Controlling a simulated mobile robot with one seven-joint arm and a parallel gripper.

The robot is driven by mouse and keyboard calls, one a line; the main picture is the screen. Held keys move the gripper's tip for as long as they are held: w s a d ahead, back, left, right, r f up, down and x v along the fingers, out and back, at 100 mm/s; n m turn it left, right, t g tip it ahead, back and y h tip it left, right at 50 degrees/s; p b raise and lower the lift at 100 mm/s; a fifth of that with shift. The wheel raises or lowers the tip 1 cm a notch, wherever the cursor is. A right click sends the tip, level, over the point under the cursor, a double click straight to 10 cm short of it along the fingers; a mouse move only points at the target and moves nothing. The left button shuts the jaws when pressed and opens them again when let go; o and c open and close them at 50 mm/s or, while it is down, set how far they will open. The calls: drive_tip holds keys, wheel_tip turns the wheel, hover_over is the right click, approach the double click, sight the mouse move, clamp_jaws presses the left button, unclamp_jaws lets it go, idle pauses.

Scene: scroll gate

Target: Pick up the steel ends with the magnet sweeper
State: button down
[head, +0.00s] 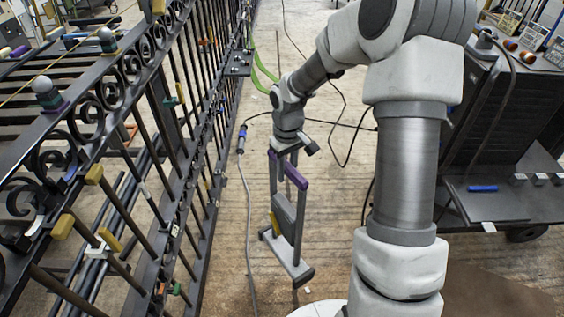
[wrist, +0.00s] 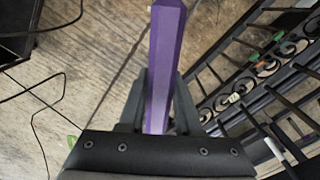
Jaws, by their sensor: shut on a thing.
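The magnet sweeper (head: 287,250) is a tall grey frame with a purple top handle, a grey panel, a yellow part and a long bar at its foot. My gripper (head: 286,160) is shut on the purple handle, and the sweeper hangs upright below it. In the wrist view the purple handle (wrist: 163,45) runs between the two fingers of my gripper (wrist: 161,78). The bar is close to the floor; I cannot tell whether it touches. I cannot make out the steel ends for sure; a small pale bit (head: 307,290) lies by the bar's near end.
A black scrolled iron gate (head: 130,130) stands along the left. A dark cart (head: 510,205) stands at right. Floor between gate and sweeper is narrow.

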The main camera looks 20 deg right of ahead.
drive_tip(key=s+d+f+n+b, duration=0.1)
drive_tip(key=f+n, duration=0.4)
drive_tip(key=f, duration=0.9)
drive_tip(key=s+d+f+n+b, duration=0.1)
drive_tip(key=f+n+b, duration=0.3)
drive_tip(key=f, duration=1)
drive_tip(key=shift+s+d+f+n, duration=0.35)
drive_tip(key=shift+d+n, duration=0.2)
drive_tip(key=shift+n, duration=0.25)
wheel_tip(320, 180, up, 7)
drive_tip(key=p, duration=0.5)
idle(1.1)
